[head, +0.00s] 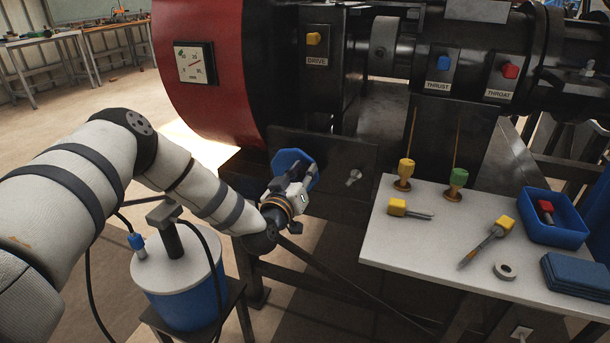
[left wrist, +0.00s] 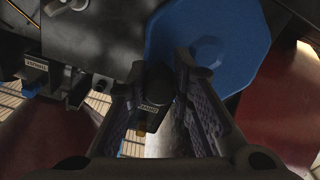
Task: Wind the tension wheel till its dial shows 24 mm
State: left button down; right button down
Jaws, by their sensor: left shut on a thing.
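The tension wheel is a blue, eight-sided wheel (head: 288,160) low on the machine's dark front, below the red drum. In the left wrist view the blue wheel (left wrist: 210,35) fills the upper middle, with its raised hub showing. The square white dial (head: 194,63) is on the red drum. It is marked mm, but its needle reading is too small to tell surely. My right gripper is not in view.
A white table (head: 440,240) at right holds several yellow, green and red-handled tools, a blue bin (head: 553,232) and a ring (head: 504,271). A white-topped blue drum (head: 180,270) stands close under my left arm. A metal key-like fitting (head: 353,177) sits right of the wheel.

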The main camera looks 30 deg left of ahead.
pick_arm(q)
jog(key=shift+a+r+n, duration=0.2)
jog(key=shift+r+n, duration=0.15)
jog(key=shift+n, duration=0.35)
jog(key=c, duration=1.4)
grip_release()
jog(key=shift+s, duration=0.1)
jog(key=v, duration=1.2)
jog(key=shift+a, duration=0.1)
